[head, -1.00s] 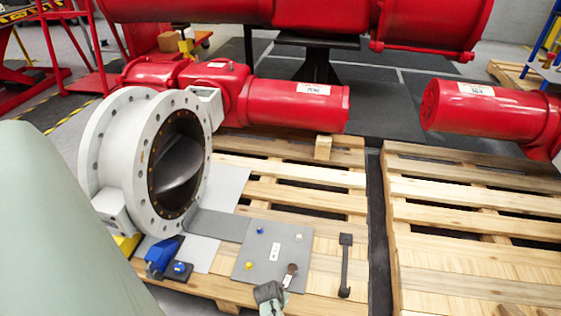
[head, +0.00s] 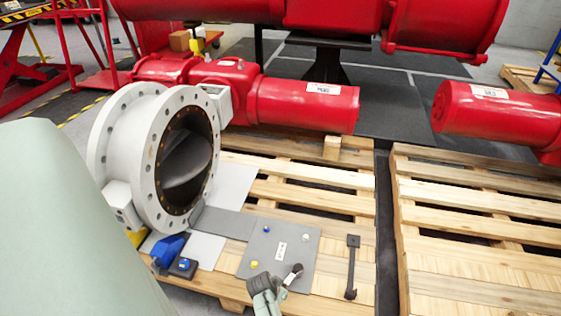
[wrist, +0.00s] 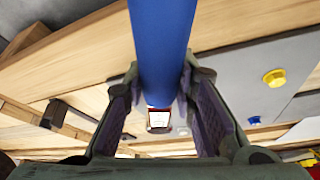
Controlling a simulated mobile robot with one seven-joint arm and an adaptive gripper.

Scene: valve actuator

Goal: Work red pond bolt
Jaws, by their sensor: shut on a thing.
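My gripper (wrist: 160,80) is shut on a blue cylinder (wrist: 160,40) in the wrist view; a fingertip rests on each side of it. A small red and white piece (wrist: 159,118) shows at the cylinder's lower end; I cannot tell whether this is the red bolt. In the head view my gripper (head: 265,285) is over the front edge of the grey panel (head: 285,240), beside a dark piece (head: 294,272). The panel carries a blue bolt (head: 267,229), a yellow bolt (head: 254,264) and a pale bolt (head: 305,237). No red bolt is clearly visible there.
A white flanged valve (head: 155,155) stands left of the panel on a wooden pallet (head: 345,205). A black bar tool (head: 352,265) lies right of the panel. Red actuators (head: 305,103) lie behind. The right pallet (head: 460,235) is bare.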

